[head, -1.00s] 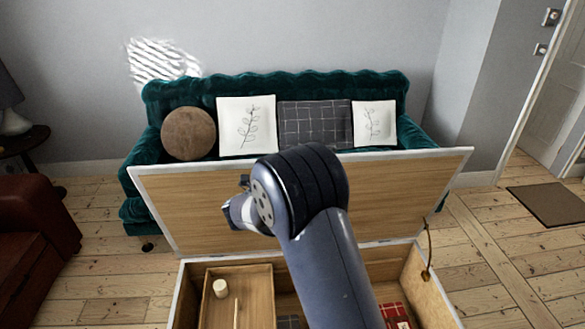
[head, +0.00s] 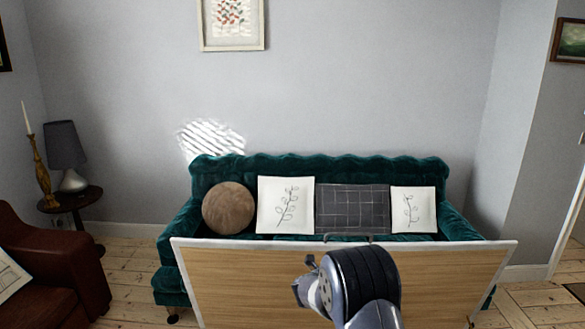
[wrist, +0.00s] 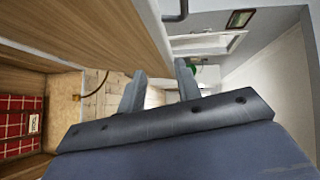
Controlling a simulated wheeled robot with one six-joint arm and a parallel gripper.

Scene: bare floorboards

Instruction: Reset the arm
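My arm (head: 360,285) rises from the bottom of the head view, in front of the raised wooden lid (head: 240,280) of a chest. Its fingers cannot be made out there. In the wrist view my gripper (wrist: 160,88) shows two grey fingers standing apart with nothing held between them. The wooden lid (wrist: 95,30) runs close beside the fingers at the upper left.
A green sofa (head: 320,170) with several cushions stands behind the lid. A brown leather seat (head: 45,265) and a side table (head: 75,205) with a lamp are at left. The wrist view shows a red checked item (wrist: 20,130) inside the chest.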

